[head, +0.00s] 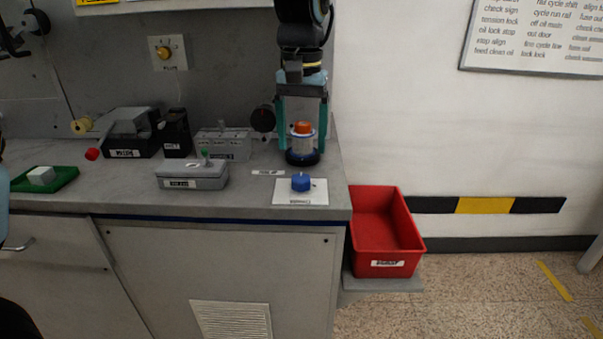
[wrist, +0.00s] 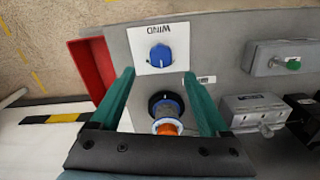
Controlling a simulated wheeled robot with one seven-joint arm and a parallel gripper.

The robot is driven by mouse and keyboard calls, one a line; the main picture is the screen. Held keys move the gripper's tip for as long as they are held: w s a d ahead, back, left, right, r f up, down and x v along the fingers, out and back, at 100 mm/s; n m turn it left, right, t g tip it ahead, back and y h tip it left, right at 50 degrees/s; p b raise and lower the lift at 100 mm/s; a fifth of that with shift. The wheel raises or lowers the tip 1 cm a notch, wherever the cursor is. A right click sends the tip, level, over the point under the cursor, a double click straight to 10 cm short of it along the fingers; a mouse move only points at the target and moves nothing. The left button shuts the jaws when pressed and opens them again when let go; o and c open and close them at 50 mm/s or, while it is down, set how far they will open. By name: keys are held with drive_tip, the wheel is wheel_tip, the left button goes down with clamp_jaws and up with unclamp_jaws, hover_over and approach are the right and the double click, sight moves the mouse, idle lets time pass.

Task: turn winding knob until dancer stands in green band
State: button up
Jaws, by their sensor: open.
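The winding knob (head: 301,182) is blue and stands on a white plate (head: 287,195) at the bench's front right corner. In the wrist view, the knob (wrist: 160,56) shows beyond the fingertips, beside the printed word WIND. My gripper (head: 302,150) is open with its teal fingers pointing down, behind the knob in the head view. In the wrist view, my gripper (wrist: 158,76) has its fingers on either side of an orange-topped, blue and black object (wrist: 167,110); no contact is visible. I cannot make out the dancer or a green band.
The orange-topped object (head: 303,130) stands behind the knob plate. A grey box with a green-tipped lever (head: 192,176) lies to the left. A red bin (head: 388,262) is off the bench's right end. A green tray (head: 62,180) with a white block is far left.

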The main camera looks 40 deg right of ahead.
sight(301, 177)
wheel_tip(301, 177, down, 8)
idle(0.4)
drive_tip(key=shift+w, duration=0.1)
clamp_jaws()
idle(0.4)
